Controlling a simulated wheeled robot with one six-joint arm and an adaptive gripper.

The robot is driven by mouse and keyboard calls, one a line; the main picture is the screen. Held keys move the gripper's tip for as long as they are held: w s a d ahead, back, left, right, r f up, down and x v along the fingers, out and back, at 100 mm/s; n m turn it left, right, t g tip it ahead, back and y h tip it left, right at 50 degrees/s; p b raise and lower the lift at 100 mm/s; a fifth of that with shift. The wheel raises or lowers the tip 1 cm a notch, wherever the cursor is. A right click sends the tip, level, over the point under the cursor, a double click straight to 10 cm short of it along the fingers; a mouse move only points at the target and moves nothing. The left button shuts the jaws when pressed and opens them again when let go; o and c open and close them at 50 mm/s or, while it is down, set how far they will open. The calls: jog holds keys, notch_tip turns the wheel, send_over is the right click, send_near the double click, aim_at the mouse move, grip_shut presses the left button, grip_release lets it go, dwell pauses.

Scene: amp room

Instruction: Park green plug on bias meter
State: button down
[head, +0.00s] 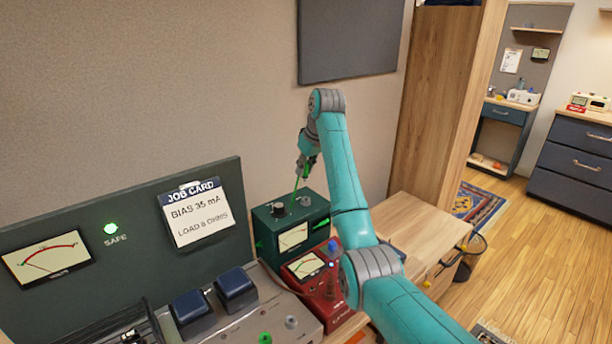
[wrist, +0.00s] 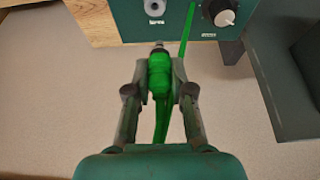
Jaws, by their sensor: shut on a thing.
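My gripper (head: 306,165) is shut on the green plug (wrist: 159,78), and its fingers grip both sides of the plug's body. The plug's metal tip points away from my gripper, toward the green meter box. The green meter box (head: 268,232) stands against the wall, below my gripper in the head view. Its top carries a dark knob and a grey round socket (wrist: 154,7). The plug's tip is apart from the socket in the wrist view. A green lead (head: 295,186) runs down beside the box top. I cannot read which box is labelled the bias meter.
A red meter box (head: 332,290) stands in front of the green one. The grey amp panel (head: 285,322) has a green and a grey socket. A job card (head: 197,213) hangs on the dark back panel, beside a lit green SAFE lamp (head: 110,229). A wooden cabinet (head: 418,218) is at right.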

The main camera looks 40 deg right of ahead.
aim_at(307, 177)
jog(key=shift+w+d, duration=0.15)
jog(key=shift+d, duration=0.1)
jog(key=shift+f, duration=2.4)
jog(key=shift+f, duration=1.7)
jog(key=c, duration=0.9)
grip_release()
jog(key=shift+c, duration=0.2)
jog(key=v, duration=0.7)
jog(key=shift+r, duration=0.2)
